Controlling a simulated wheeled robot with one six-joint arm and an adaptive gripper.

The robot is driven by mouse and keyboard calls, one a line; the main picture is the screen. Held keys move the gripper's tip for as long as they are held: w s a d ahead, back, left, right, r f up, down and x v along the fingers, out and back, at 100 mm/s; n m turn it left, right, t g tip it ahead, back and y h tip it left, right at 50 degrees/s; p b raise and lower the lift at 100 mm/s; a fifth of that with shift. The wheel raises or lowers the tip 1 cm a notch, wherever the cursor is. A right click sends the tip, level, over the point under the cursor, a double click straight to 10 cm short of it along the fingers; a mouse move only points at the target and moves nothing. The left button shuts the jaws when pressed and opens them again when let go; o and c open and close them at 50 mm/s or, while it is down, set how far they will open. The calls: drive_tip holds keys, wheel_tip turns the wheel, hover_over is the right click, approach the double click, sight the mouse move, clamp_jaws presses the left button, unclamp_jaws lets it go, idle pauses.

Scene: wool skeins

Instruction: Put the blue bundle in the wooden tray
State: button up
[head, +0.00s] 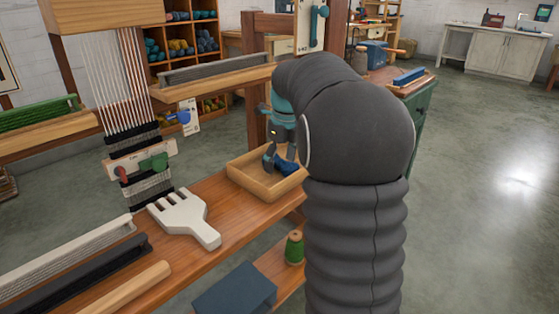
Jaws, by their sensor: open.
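The wooden tray (245,183) stands on the wooden bench, toward its far right part in the head view. A dark blue bundle (287,168) shows inside the tray at its right side, low between the tray walls. My gripper (279,160) points down over the tray, just above and around the bundle. Its jaws are open. My arm hides the tray's right end, and the fingers cover part of the bundle, so I cannot tell whether they touch it.
A pale fork-shaped beater (185,216) lies on the bench left of the tray. Long bars (75,275) lie at the near left. A green spool (294,248) and a dark blue box (236,291) are lower down. A loom with hanging warp (125,75) rises behind.

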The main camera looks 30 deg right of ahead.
sight(284, 162)
wheel_tip(284, 162, up, 12)
drive_tip(key=s+p, duration=0.1)
drive_tip(key=p, duration=0.1)
drive_tip(key=s+a+n+t, duration=0.1)
drive_tip(key=s+a+n, duration=0.6)
drive_tip(key=s+n, duration=0.15)
drive_tip(key=s+a+f+n+t, duration=0.1)
drive_tip(key=s+a+f+n, duration=0.4)
drive_tip(key=s+n, duration=0.4)
drive_tip(key=s+a+f+n+t, duration=0.2)
drive_tip(key=s+a+f+n, duration=0.2)
drive_tip(key=n, duration=1)
drive_tip(key=s+f, duration=0.3)
drive_tip(key=s, duration=0.2)
drive_tip(key=shift+s+a, duration=0.3)
drive_tip(key=shift+a, duration=0.1)
